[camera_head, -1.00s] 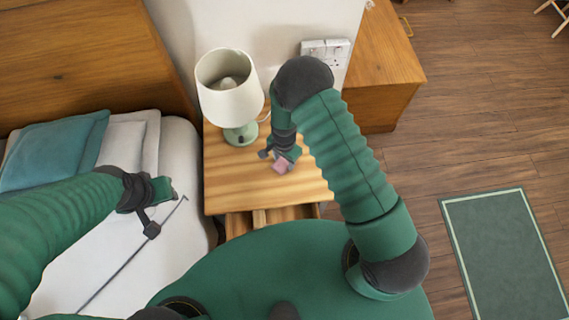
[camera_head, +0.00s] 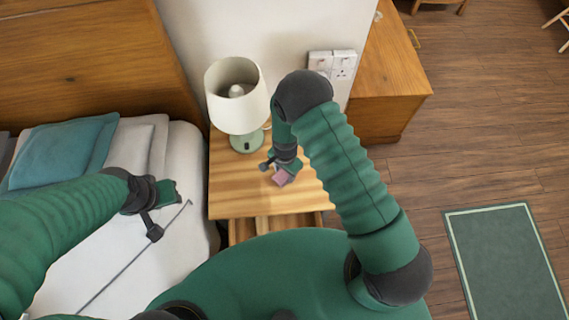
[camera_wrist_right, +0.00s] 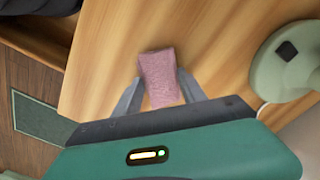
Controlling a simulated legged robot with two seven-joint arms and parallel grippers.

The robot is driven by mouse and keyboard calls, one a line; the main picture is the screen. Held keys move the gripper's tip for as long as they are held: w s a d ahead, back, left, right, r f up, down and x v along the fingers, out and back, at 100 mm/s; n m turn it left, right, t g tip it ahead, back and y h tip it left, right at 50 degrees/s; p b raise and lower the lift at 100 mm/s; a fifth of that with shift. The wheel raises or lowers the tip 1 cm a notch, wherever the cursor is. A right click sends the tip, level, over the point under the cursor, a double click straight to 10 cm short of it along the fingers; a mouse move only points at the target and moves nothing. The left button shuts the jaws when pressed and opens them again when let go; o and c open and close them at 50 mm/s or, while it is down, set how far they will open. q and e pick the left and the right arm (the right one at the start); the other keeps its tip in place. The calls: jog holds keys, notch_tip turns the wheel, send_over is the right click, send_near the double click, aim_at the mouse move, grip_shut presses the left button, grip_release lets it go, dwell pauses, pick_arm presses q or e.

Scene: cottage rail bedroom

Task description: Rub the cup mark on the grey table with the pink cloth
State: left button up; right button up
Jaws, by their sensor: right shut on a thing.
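The pink cloth (camera_head: 282,177) is a small folded pad over the bedside table (camera_head: 240,190), whose top shows as light striped wood, not grey. My right gripper (camera_head: 284,172) is shut on the cloth; in the right wrist view the cloth (camera_wrist_right: 160,77) sits between the two grey fingers (camera_wrist_right: 160,92). It is at or close to the tabletop; I cannot tell whether it touches. I can make out no cup mark on the wood; the arm and cloth hide part of the top. My left gripper (camera_head: 166,192) hangs over the bed, its fingers unclear.
A lamp with a white shade (camera_head: 237,95) and pale green base stands at the back of the table, left of my right gripper. The wall with a socket plate (camera_head: 332,64) is behind. A wooden cabinet (camera_head: 388,80) stands to the right, the bed (camera_head: 110,255) to the left.

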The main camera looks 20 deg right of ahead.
jog(key=shift+s+a+f, duration=0.2)
jog(key=shift+s+a, duration=0.05)
jog(key=shift+s, duration=0.25)
jog(key=shift+c, duration=0.7)
jog(key=shift+w+a, duration=0.15)
jog(key=shift+a, duration=0.3)
jog(key=shift+c, duration=0.7)
jog(key=w, duration=0.2)
jog(key=w+b, duration=0.1)
jog(key=shift+w+d, duration=0.25)
jog(key=shift+w, duration=0.05)
jog(key=shift+w+d+r, duration=0.1)
jog(key=shift+w+r, duration=0.1)
jog(key=shift+w, duration=0.2)
jog(key=shift+d+r, duration=0.1)
jog(key=shift+r, duration=0.05)
notch_tip(320, 180, up, 6)
jog(key=p, duration=0.5)
